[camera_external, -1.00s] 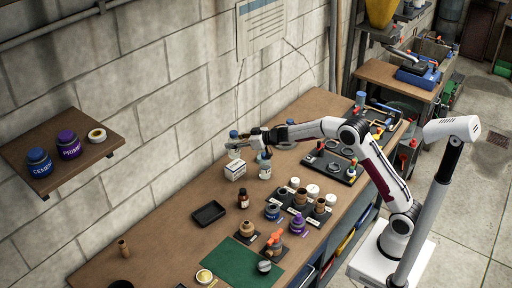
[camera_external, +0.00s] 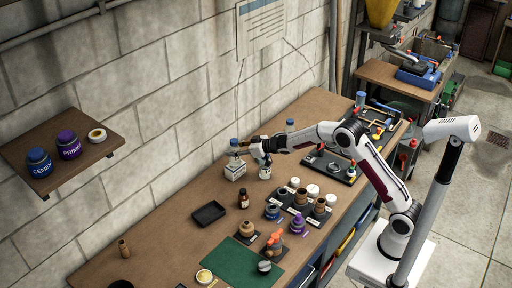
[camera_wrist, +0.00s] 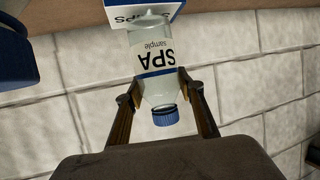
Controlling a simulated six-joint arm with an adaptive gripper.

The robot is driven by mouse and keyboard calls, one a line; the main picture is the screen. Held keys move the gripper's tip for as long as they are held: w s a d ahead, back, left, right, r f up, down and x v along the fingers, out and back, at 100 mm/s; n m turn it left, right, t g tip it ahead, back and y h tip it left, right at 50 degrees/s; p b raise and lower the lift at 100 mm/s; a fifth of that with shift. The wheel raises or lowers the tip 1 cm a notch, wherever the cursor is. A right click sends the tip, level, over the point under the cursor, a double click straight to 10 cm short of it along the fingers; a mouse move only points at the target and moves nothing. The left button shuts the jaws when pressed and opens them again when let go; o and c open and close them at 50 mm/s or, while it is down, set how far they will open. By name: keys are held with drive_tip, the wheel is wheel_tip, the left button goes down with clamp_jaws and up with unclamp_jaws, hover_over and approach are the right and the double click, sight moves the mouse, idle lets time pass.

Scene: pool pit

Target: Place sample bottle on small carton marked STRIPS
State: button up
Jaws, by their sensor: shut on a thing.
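The sample bottle (camera_wrist: 155,75) is clear with a blue cap and a white label reading "SPA sample". My gripper (camera_wrist: 158,92) is shut on it, one finger on each side. In the wrist view its base end is against or just in front of the small white and blue carton (camera_wrist: 118,15), whose lettering is partly hidden. In the external view the bottle (camera_external: 233,157) is upright directly over the carton (camera_external: 235,173), which stands on the bench near the wall. I cannot tell if a thin gap is left between them. My gripper (camera_external: 240,149) comes in from the right.
Another white bottle (camera_external: 265,171) stands right of the carton, close under my gripper. A blue object (camera_wrist: 14,52) shows at the wrist view's left edge. A brown bottle (camera_external: 243,201) and a black tray (camera_external: 209,213) are nearer the front. The wall (camera_external: 150,110) is close behind.

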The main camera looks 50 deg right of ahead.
drive_tip(key=shift+f, duration=0.25)
drive_tip(key=shift+f, duration=0.1)
drive_tip(key=o, duration=1.2)
drive_tip(key=shift+f, duration=0.1)
drive_tip(key=shift+r, duration=0.2)
drive_tip(key=shift+s+d+r, duration=0.15)
drive_tip(key=shift+s+r, duration=0.05)
drive_tip(key=shift+s, duration=0.2)
drive_tip(key=shift+v, duration=5.5)
drive_tip(key=shift+f, duration=0.1)
drive_tip(key=shift+s, duration=0.1)
